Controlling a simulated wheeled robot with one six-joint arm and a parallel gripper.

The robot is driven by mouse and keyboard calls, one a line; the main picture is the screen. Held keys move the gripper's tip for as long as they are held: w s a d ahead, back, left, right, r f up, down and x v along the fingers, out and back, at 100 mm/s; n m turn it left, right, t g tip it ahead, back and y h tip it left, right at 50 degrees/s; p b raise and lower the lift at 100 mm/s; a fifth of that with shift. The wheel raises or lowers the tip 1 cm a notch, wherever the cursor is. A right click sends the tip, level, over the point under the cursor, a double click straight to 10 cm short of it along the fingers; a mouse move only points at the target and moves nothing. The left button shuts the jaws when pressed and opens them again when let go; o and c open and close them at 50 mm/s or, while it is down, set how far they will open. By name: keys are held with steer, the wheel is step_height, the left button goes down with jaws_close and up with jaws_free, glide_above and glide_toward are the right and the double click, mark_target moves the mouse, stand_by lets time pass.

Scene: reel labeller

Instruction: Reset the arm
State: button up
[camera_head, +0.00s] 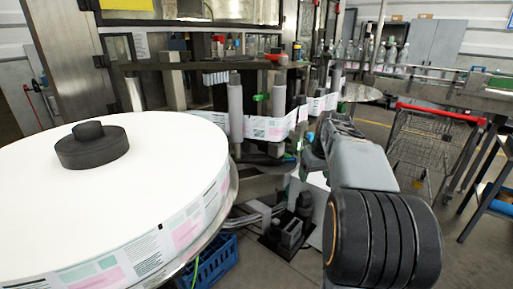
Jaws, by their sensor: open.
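My arm comes in at the lower right, with a black ribbed joint close to the camera and a grey link reaching away from it. My gripper (324,135) is at the far end of the arm, small and dark in front of the labelling machine. It is open, though its fingers are hard to make out. I see nothing held in it. A large white label reel (60,215) lies flat at the left with a black hub (92,146) on top. A printed label web (270,128) runs past grey rollers (236,108) behind and left of the gripper.
A blue crate (216,262) sits on the floor below the reel. A shopping trolley with a red handle (440,113) stands right of my arm. Bottles (385,52) line a conveyor at the back. Open floor shows between my arm and the trolley.

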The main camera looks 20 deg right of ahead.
steer(key=s+a+f+n+p, duration=0.1)
steer(key=s+a+p, duration=0.2)
steer(key=s+a, duration=0.4)
steer(key=s+a+f+n+p, duration=0.1)
steer(key=s+a+p, duration=0.3)
steer(key=a, duration=1.2)
steer(key=s, duration=0.3)
steer(key=shift+s+f+y, duration=0.15)
steer(key=shift+y, duration=0.15)
